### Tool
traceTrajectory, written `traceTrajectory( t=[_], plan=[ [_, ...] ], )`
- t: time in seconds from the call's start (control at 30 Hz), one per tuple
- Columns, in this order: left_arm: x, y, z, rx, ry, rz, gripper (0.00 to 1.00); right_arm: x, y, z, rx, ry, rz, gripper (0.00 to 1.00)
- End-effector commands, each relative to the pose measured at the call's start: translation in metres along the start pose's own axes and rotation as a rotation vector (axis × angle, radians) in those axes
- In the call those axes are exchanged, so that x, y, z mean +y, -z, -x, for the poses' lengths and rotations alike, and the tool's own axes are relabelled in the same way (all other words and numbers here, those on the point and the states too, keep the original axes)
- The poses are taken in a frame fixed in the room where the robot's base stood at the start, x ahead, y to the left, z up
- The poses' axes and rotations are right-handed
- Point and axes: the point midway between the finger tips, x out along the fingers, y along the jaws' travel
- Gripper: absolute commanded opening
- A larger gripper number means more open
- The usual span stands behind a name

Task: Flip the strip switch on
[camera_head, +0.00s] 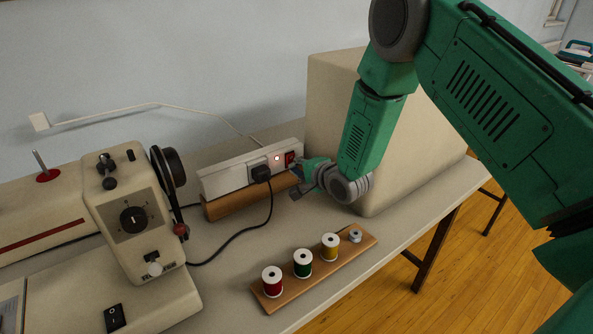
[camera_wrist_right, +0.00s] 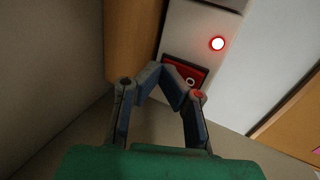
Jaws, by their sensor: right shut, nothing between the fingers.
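The white power strip (camera_head: 225,179) leans upright on a wooden block behind the sewing machine. Its red rocker switch (camera_head: 291,158) is at the right end, and the small round lamp (camera_head: 277,158) beside it glows. My right gripper (camera_head: 296,167) is shut and empty, with its fingertips at the switch. In the right wrist view the shut fingertips (camera_wrist_right: 163,70) overlap the near edge of the red switch (camera_wrist_right: 188,74), which shows a white ring mark. The lamp (camera_wrist_right: 217,43) glows white with a red rim. I cannot tell whether the tips touch the switch. My left gripper is out of view.
A black plug (camera_head: 261,173) sits in the strip, its cord running to the sewing machine (camera_head: 130,217). A large beige case (camera_head: 330,110) stands close behind my right gripper. A wooden rack (camera_head: 311,276) with thread spools lies in front.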

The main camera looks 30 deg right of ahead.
Motion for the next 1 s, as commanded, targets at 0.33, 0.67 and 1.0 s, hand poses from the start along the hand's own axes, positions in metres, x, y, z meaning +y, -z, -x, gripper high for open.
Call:
traceTrajectory(
  t=[0.33,0.67,1.0],
  plan=[
    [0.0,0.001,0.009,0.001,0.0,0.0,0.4,-0.01,0.0,0.004,0.0,0.003,-0.001,0.0],
    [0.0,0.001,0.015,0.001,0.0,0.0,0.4,-0.018,0.0,0.006,0.0,0.004,0.0,0.0],
    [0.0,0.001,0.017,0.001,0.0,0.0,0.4,-0.018,-0.002,0.006,-0.001,0.002,0.0,0.0]
  ],
)
